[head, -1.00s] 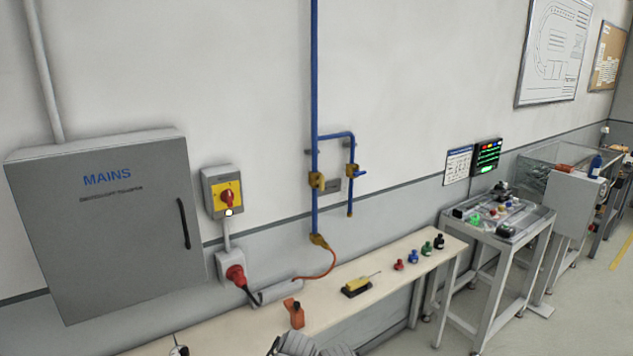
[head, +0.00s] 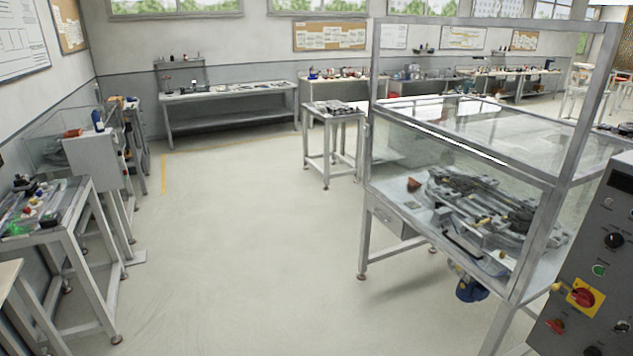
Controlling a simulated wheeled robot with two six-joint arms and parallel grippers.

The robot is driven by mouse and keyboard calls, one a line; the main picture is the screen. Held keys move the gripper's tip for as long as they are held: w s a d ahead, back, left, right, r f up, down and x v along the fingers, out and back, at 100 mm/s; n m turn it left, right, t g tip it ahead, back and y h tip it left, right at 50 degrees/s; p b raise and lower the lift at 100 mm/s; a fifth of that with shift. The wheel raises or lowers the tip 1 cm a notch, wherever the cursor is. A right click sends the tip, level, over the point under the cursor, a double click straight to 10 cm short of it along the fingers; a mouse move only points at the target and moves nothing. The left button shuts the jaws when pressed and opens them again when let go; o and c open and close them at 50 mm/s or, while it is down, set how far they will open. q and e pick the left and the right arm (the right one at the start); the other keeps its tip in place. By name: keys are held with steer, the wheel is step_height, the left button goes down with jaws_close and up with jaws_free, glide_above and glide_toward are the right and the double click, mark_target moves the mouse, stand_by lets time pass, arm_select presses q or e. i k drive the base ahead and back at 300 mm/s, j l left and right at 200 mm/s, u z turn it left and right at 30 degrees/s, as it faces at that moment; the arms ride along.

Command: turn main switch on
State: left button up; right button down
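A red rotary switch (head: 584,296) on a yellow square plate sits on a dark control panel (head: 612,240) at the right edge of the head view. I cannot read a label on it, so I cannot tell whether it is the main switch. A small yellow piece shows just left of its plate. The grey MAINS cabinet and the wall switch beside it are out of view now. Neither of my grippers is in view.
A glass-walled enclosure (head: 455,150) on a metal frame stands at right, with machinery inside. A small metal table (head: 335,118) stands behind it. Benches line the left and back walls, including a long grey bench (head: 230,95). The middle floor (head: 230,230) is clear.

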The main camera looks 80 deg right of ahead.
mark_target(584, 298)
steer(key=z, duration=4.55)
